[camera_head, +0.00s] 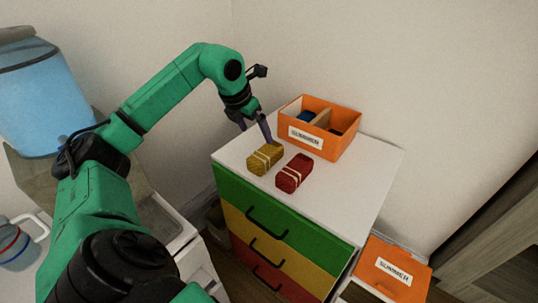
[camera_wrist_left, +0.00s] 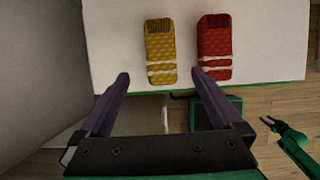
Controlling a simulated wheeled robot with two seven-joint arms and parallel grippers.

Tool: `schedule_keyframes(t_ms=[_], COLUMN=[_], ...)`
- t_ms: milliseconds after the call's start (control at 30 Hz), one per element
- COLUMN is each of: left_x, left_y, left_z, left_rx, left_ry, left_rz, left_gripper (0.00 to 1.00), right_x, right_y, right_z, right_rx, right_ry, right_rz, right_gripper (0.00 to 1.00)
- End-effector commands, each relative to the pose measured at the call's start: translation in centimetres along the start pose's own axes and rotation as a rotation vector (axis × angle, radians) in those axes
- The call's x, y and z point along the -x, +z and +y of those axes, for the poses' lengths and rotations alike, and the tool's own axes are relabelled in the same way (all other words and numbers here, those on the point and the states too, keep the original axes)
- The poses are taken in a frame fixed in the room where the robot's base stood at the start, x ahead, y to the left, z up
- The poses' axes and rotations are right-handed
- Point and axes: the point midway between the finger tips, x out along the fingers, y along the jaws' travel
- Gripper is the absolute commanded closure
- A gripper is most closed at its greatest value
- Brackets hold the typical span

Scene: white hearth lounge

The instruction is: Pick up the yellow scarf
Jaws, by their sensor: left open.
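The yellow scarf (camera_head: 265,159) is a folded bundle with pale bands, lying on the white top of the drawer cabinet (camera_head: 345,196). It also shows in the left wrist view (camera_wrist_left: 160,52), just ahead of the fingers. My left gripper (camera_head: 258,130) is above the cabinet, close to the scarf's far side in the head view. In the left wrist view its two purple fingers (camera_wrist_left: 163,90) are spread wide with nothing between them. The scarf is not between the fingertips. My right gripper (camera_wrist_left: 273,122) shows small at the right edge of the left wrist view, its jaw state unclear.
A similar red folded bundle (camera_head: 294,173) lies right beside the yellow scarf. An orange divided box (camera_head: 335,152) labelled SUMMER stands behind them, with dark blue and red items inside. An orange lid (camera_head: 393,272) is low at the right. The cabinet top's right side is bare.

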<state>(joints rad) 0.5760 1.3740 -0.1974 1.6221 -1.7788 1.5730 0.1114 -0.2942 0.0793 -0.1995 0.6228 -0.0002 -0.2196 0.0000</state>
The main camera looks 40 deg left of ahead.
Motion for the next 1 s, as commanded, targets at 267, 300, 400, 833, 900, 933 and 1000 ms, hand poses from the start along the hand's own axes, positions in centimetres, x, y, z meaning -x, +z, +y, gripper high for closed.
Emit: schedule_keyframes(t_ms=[267,300,400,833,900,933,1000], left_x=[-6.3,-6.8,-8.1,-12.3,-12.2,-12.2,-12.2], left_y=[0.1,0.1,0.1,0.0,0.0,0.0,0.0], left_z=[-0.2,-0.2,-0.3,-0.2,-0.2,-0.2,-0.2], left_rx=[0.0,0.0,-0.001,-0.003,-0.003,-0.003,-0.003], left_ry=[-0.007,-0.007,-0.009,-0.005,-0.006,-0.006,-0.006], left_rz=[0.001,0.001,0.003,-0.001,-0.001,-0.001,-0.001], left_gripper=[0.0,0.0,0.0,0.0,0.27,0.38,0.65], right_x=[1.4,1.5,2.3,3.2,3.2,3.2,3.2], right_y=[1.0,0.9,0.6,0.2,0.2,0.2,0.2], right_z=[-0.2,-0.2,-0.2,-0.1,-0.1,-0.1,-0.1], right_rx=[-0.001,-0.001,0.0,0.0,0.0,0.0,0.0], right_ry=[-0.003,-0.003,-0.003,-0.002,-0.002,-0.002,-0.002], right_rz=[-0.018,-0.017,-0.013,-0.009,-0.009,-0.009,-0.008], right_gripper=[0.5,0.5,0.5,0.5,0.5,0.5,0.5])
